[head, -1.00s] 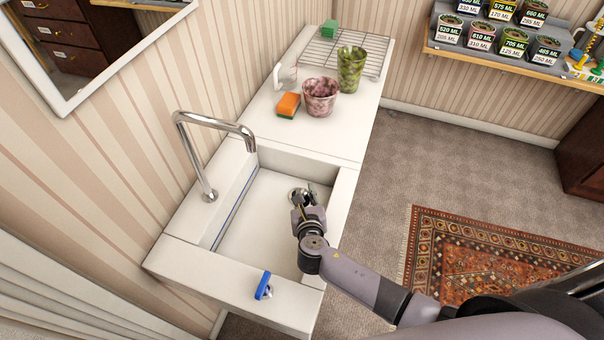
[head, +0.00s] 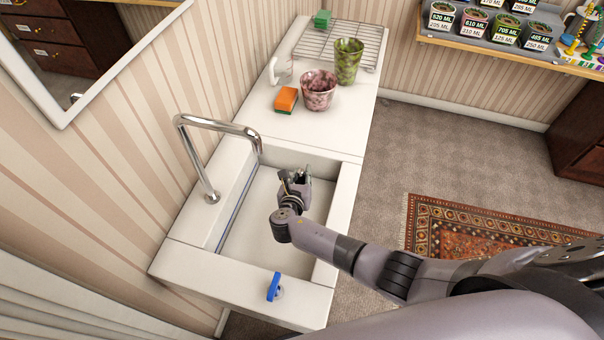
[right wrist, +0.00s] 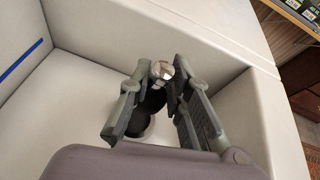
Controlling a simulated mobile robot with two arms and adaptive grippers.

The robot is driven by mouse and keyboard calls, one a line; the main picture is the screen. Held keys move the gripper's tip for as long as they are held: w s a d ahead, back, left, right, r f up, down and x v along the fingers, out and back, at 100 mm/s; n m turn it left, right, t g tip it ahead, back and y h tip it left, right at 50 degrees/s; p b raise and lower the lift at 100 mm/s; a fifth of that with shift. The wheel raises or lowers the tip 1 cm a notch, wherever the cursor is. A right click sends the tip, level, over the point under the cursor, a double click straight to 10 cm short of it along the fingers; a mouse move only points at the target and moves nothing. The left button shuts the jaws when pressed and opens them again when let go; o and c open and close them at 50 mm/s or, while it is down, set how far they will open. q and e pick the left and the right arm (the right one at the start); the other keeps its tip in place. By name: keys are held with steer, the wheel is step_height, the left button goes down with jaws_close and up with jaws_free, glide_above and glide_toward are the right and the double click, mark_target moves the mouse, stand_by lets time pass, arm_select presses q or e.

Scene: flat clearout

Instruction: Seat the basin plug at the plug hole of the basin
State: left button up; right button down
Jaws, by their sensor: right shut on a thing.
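The white basin (head: 262,222) is set in the counter under a chrome tap. My right gripper (head: 296,180) is inside the basin toward its far end. In the right wrist view its two fingers (right wrist: 160,92) are shut on the basin plug (right wrist: 162,71), which shows a shiny round metal knob and a dark part below. A dark round shape with a pale rim, seemingly the plug hole (right wrist: 150,130), shows partly under the fingers. Whether the plug touches it I cannot tell. In the head view the gripper hides the plug hole. My left gripper is not in view.
The chrome tap (head: 210,130) arches over the basin's left side. A blue-handled tool (head: 273,286) lies on the front rim. An orange sponge (head: 286,99), a mottled pink pot (head: 318,91), a green cup (head: 348,62) and a wire rack (head: 325,42) stand on the counter behind.

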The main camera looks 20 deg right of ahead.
mark_target(302, 181)
step_height(302, 181, down, 3)
steer(key=b, duration=0.3)
steer(key=shift+f, duration=0.1)
steer(key=shift+f+b, duration=0.7)
steer(key=shift+f, duration=0.2)
arm_select(q)
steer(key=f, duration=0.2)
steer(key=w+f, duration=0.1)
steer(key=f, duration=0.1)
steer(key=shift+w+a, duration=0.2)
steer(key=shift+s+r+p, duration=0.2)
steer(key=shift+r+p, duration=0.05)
steer(key=shift+p, duration=0.05)
arm_select(e)
steer(key=shift+n, duration=0.3)
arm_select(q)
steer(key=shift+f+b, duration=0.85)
arm_select(e)
steer(key=shift+f, duration=0.85)
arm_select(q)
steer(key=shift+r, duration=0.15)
arm_select(e)
steer(key=shift+a+r, duration=0.1)
steer(key=shift+r+p, duration=0.1)
steer(key=shift+p, duration=0.2)
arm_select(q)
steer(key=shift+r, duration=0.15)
